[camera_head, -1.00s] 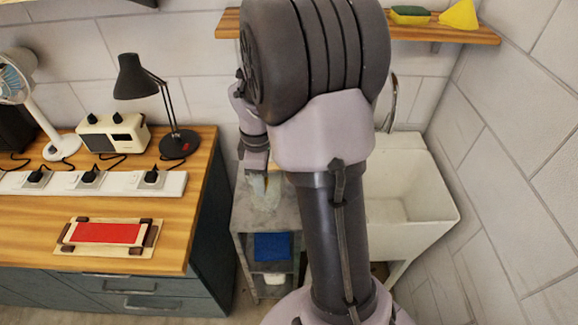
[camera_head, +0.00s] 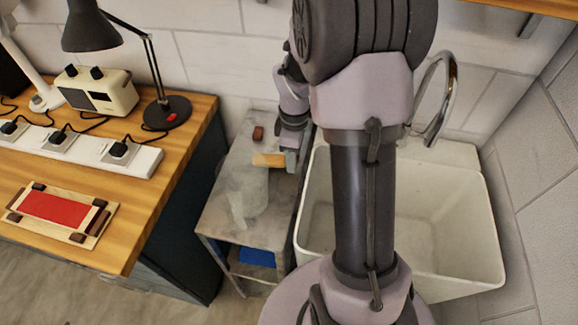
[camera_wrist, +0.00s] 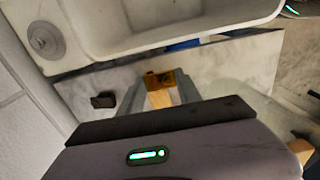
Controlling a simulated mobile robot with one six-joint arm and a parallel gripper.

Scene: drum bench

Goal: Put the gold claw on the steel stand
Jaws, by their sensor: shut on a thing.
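My gripper (camera_wrist: 161,88) is shut on a gold-brown piece (camera_wrist: 160,79) with a tan part, which looks like the gold claw. In the head view its tan part (camera_head: 268,160) sticks out left of my gripper (camera_head: 290,161). The steel stand (camera_head: 222,207) is a grey, smudged table between the wooden bench and the sink. My gripper is over or at the stand's right side near the back; whether the piece touches the top cannot be told. A small dark brown block (camera_head: 258,133) lies on the stand's back part, apart from the piece; it also shows in the wrist view (camera_wrist: 103,100).
A white sink (camera_head: 450,225) with a curved tap (camera_head: 445,100) stands close on the right. The wooden bench (camera_head: 150,205) on the left bears a lamp (camera_head: 167,113), a radio (camera_head: 98,90), a power strip (camera_head: 85,150) and a red-centred board (camera_head: 58,208).

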